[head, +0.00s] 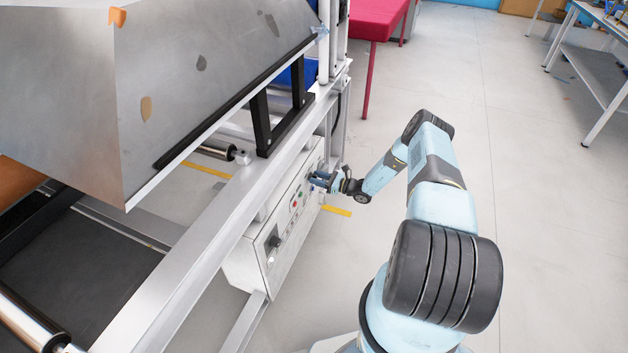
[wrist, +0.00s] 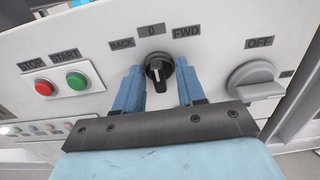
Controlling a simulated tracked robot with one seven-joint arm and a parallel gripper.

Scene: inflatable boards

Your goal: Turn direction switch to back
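The direction switch (wrist: 159,72) is a black round knob with a raised grip on a pale panel. It shows in the wrist view under the labels BACK (wrist: 122,44), 0 (wrist: 151,30) and FWD (wrist: 187,32). Its grip ridge, with a light line, runs roughly upright, in line with the 0 label. My gripper (wrist: 158,67) has its blue fingers apart, one on each side of the knob, with narrow gaps; contact is not clear. In the head view my gripper (head: 320,181) is at the panel's far part and the switch is hidden there.
The control box (head: 252,262) hangs under the machine's metal frame. Left of the switch are a red STOP button (wrist: 44,88) and a green START button (wrist: 77,81). Right of it is a large grey OFF switch (wrist: 254,82), close to the right finger.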

